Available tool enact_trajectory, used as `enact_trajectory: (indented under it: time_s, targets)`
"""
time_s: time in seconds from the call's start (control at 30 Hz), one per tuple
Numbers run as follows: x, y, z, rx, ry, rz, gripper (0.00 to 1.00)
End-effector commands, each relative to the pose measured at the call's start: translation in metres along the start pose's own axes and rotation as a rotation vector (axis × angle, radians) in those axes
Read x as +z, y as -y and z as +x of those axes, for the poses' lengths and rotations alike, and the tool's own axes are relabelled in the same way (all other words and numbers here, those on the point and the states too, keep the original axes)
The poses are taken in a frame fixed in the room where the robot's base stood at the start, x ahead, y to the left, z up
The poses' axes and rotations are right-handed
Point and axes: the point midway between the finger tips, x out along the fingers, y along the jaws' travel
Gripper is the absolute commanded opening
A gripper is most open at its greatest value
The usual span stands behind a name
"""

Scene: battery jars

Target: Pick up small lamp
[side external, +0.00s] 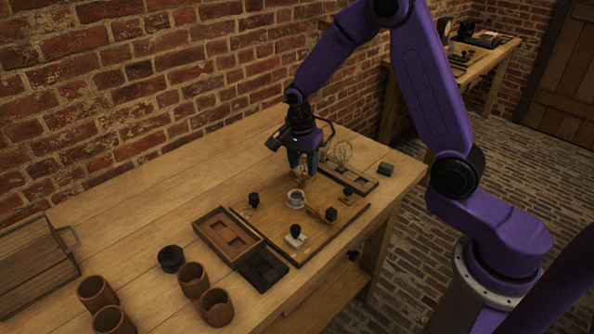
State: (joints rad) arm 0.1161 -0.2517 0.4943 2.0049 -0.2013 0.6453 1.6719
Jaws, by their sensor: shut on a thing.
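My gripper (302,172) points straight down over the back of the wooden board (262,222). It is shut on a small, pale, brassy thing that shows just below the fingertips; this appears to be the small lamp (301,183). The fingers hide most of it, and I cannot tell whether it touches the board. A larger clear glass bulb (342,152) stands just right of my gripper, by a wooden tray with recesses (362,184).
The board carries a round pale socket (296,198), several black-knobbed parts and a white-based switch (295,237). A wooden box (222,222) and dark tray (262,268) lie in front. Several brown cups (192,279) and a black round piece (171,259) stand left. The table's back left is clear.

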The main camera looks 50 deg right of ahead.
Motion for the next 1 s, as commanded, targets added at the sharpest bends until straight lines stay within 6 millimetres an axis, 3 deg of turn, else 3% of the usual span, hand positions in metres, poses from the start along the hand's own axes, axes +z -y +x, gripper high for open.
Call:
enact_trajectory:
  time_s: [0.2, 0.4, 0.6, 1.0]
  targets:
    - [0.002, -0.033, -0.038, -0.004, 0.0, -0.001, 0.1]
    - [0.006, -0.071, -0.054, -0.004, 0.0, -0.001, 0.1]
    - [0.01, -0.097, -0.066, -0.003, 0.0, -0.001, 0.1]
    - [0.015, -0.114, -0.074, -0.001, 0.0, -0.002, 0.1]
